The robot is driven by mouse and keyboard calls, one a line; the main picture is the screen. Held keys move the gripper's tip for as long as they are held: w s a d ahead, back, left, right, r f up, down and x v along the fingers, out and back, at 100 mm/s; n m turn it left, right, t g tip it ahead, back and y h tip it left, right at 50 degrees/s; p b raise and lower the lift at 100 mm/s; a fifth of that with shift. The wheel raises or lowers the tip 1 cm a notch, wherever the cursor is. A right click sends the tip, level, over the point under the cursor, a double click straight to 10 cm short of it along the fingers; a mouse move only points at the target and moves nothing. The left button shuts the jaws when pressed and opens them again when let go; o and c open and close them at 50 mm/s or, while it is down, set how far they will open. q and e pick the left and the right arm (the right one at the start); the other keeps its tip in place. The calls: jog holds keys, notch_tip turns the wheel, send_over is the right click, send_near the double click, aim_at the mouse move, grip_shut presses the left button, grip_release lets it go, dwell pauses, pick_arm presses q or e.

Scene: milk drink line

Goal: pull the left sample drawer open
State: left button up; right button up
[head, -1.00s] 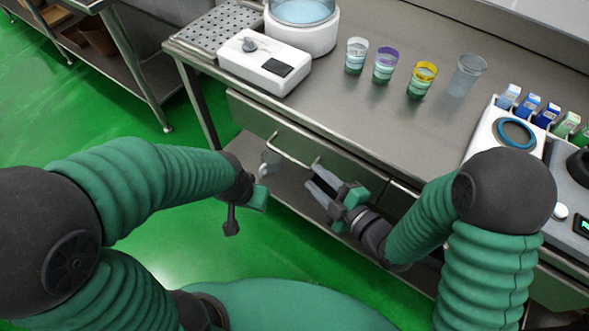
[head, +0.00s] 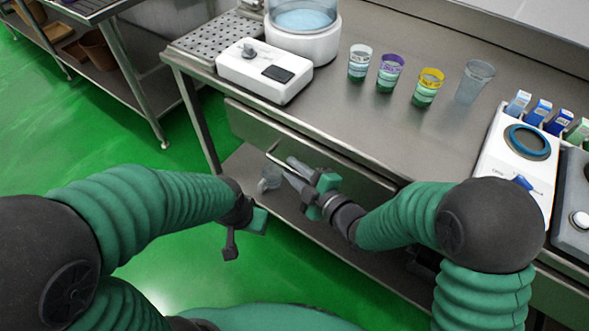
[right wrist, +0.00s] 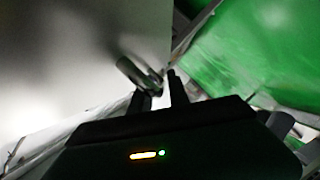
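The left sample drawer (head: 255,128) is a grey metal front under the table's edge, and it looks shut. Its bar handle (head: 276,148) is partly hidden behind my right gripper (head: 285,170). That gripper is open, its two fingers apart and pointing at the handle. In the right wrist view, a metal bar (right wrist: 135,74) shows close to the fingertips (right wrist: 160,85); I cannot tell whether it touches them. My left gripper (head: 244,238) hangs in front of the lower shelf, away from the drawer; its finger opening is unclear.
Several cups, including a yellow-rimmed one (head: 427,88), stand on the steel table (head: 350,125). A white device (head: 265,72) stands behind the drawer's left part. Green floor lies open at left.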

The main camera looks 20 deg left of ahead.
grip_shut()
jog(key=shift+f, duration=0.15)
dwell(0.9)
